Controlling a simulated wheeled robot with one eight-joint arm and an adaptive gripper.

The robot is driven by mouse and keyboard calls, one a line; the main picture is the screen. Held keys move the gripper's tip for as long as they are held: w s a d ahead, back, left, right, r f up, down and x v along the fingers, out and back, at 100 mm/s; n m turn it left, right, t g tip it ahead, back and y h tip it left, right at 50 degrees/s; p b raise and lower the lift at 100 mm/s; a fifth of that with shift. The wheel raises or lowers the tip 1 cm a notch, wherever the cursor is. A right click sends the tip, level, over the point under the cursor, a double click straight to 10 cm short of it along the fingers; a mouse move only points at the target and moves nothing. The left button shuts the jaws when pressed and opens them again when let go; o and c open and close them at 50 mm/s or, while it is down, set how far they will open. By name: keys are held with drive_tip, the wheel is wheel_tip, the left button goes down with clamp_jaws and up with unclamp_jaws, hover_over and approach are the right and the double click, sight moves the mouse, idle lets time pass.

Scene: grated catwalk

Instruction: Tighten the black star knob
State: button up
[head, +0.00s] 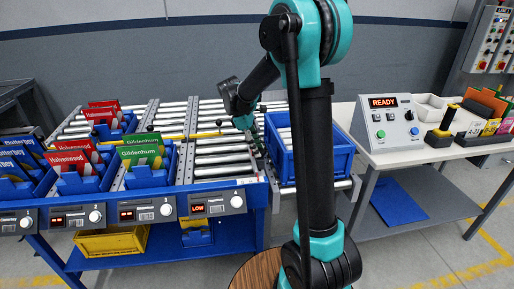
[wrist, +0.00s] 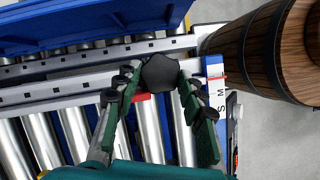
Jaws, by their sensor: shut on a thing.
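The black star knob (wrist: 160,73) shows in the wrist view, on the metal rail at the conveyor's edge. My gripper (wrist: 160,80) has its two green fingers on either side of it, with the black fingertips closed against its sides. A red piece (wrist: 142,97) shows just below the knob. In the head view my gripper (head: 257,148) points down at the rollers, left of the blue crate; the knob cannot be made out there.
A blue crate (head: 284,168) stands right beside my gripper. A wooden barrel (wrist: 262,48) is at the right of the wrist view, near a label plate with letters (wrist: 217,92). A control box reading READY (head: 388,125) stands on the right table. Card bins (head: 150,178) are at left.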

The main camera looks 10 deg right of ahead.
drive_tip(key=shift+m, duration=0.3)
drive_tip(key=m, duration=0.1)
drive_tip(key=m+g, duration=0.1)
drive_tip(key=m, duration=0.1)
drive_tip(key=m+y, duration=0.1)
drive_tip(key=shift+w+d+m+g, duration=0.15)
drive_tip(key=shift+w+m+g, duration=0.1)
drive_tip(key=shift+m+g, duration=0.15)
drive_tip(key=m+y, duration=0.1)
drive_tip(key=m, duration=0.1)
drive_tip(key=m+y, duration=0.1)
drive_tip(key=m, duration=0.2)
drive_tip(key=shift+w+d+g, duration=0.1)
drive_tip(key=shift+d+g, duration=0.1)
drive_tip(key=shift+g, duration=0.2)
drive_tip(key=o, duration=1.2)
drive_tip(key=shift+c, duration=0.2)
drive_tip(key=v, duration=1.2)
